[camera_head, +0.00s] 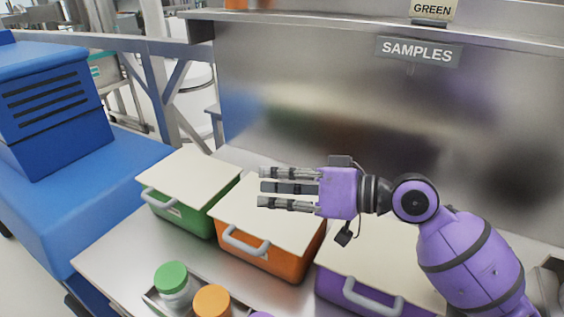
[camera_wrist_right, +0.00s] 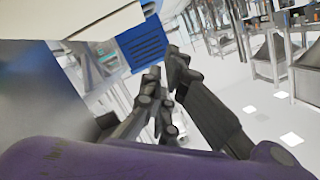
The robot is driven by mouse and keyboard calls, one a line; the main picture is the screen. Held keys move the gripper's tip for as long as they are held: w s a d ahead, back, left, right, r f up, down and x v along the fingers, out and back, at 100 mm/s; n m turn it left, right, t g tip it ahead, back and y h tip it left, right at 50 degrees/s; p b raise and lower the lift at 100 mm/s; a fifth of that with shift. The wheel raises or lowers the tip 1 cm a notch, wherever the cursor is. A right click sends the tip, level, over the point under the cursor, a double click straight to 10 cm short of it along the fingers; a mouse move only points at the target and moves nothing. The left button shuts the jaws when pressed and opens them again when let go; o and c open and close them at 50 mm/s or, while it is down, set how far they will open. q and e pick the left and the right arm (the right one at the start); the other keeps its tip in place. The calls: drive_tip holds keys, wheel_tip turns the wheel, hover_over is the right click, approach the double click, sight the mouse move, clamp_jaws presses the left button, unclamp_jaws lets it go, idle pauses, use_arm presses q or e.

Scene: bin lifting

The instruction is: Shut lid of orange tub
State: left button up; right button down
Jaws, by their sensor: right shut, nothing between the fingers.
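The orange tub (camera_head: 262,258) stands on the metal bench between two other tubs, with a grey handle on its front. Its cream lid (camera_head: 245,222) lies flat across the top, level like the lids on either side; the gripper covers part of it. My right gripper (camera_head: 262,188) is over the back part of this lid in the head view, fingers pointing left. It is shut with nothing in it; I cannot tell if it touches the lid. Its fingers also show in the right wrist view (camera_wrist_right: 165,75). My left gripper is not in view.
A green tub (camera_head: 180,215) stands to the left and a purple tub (camera_head: 340,290) to the right, both with cream lids on. A tray of jars with green (camera_head: 171,276) and orange (camera_head: 212,300) caps is in front. A metal back panel (camera_head: 330,110) rises behind.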

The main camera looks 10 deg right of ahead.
use_arm(q)
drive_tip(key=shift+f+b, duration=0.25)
drive_tip(key=shift+b, duration=0.05)
use_arm(e)
drive_tip(key=shift+n+h, duration=0.3)
drive_tip(key=shift+n, duration=0.5)
drive_tip(key=shift+s+a+f, duration=0.2)
drive_tip(key=shift+s+f, duration=0.1)
drive_tip(key=shift+f, duration=0.3)
drive_tip(key=shift+s+a+f, duration=0.25)
drive_tip(key=shift+s+f, duration=0.1)
drive_tip(key=shift+f, duration=0.2)
drive_tip(key=shift+s+a+f, duration=0.2)
drive_tip(key=shift+s+f, duration=0.1)
drive_tip(key=shift+f, duration=0.3)
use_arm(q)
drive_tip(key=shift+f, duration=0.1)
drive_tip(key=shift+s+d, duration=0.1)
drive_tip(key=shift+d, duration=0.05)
use_arm(e)
drive_tip(key=shift+d, duration=0.1)
